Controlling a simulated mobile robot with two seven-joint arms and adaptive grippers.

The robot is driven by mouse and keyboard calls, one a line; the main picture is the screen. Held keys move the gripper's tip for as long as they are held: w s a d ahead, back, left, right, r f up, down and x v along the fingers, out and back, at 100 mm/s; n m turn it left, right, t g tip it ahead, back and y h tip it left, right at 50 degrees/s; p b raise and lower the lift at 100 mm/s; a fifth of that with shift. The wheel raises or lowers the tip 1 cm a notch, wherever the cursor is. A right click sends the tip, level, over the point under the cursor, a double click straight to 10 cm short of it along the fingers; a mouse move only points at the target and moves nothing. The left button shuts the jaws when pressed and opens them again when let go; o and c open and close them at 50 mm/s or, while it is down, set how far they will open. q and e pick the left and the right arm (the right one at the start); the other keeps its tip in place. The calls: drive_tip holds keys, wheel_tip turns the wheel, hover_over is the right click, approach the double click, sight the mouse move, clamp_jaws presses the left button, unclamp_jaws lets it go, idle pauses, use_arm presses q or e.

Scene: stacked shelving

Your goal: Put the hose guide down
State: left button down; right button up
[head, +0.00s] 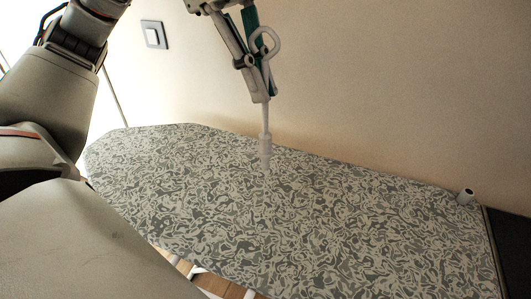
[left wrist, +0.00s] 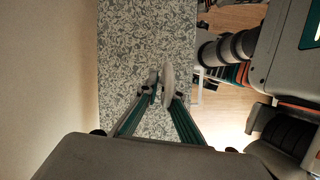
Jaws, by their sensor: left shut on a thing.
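The hose guide (head: 265,122) is a thin pale rod with a loop at its top and a thicker lower end. My left gripper (head: 258,92) comes down from the top of the head view and is shut on it. The guide hangs nearly upright in front of the wall, its lower end overlapping the ironing board (head: 190,190). I cannot tell whether it touches the cover. In the left wrist view the guide (left wrist: 168,84) shows pale between the fingertips (left wrist: 163,92), over the board. My right gripper is not in view.
The board has a grey and white swirl-patterned cover, largely bare. A beige wall (head: 400,80) runs close behind the board, with a switch (head: 154,35) at the upper left. Wooden floor (head: 215,283) shows below the front edge.

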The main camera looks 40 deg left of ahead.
sight(261, 148)
use_arm(q)
wheel_tip(261, 148, down, 7)
drive_tip(key=shift+f+b, duration=0.2)
drive_tip(key=shift+b, duration=0.5)
drive_tip(key=shift+w+f, duration=0.1)
drive_tip(key=shift+f, duration=0.35)
drive_tip(key=shift+f+b, duration=0.5)
drive_tip(key=shift+f, duration=1.5)
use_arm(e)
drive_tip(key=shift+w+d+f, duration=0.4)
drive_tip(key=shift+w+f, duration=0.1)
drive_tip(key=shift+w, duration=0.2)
use_arm(q)
drive_tip(key=shift+f, duration=0.2)
drive_tip(key=c, duration=2.2)
unclamp_jaws()
drive_tip(key=shift+r, duration=0.1)
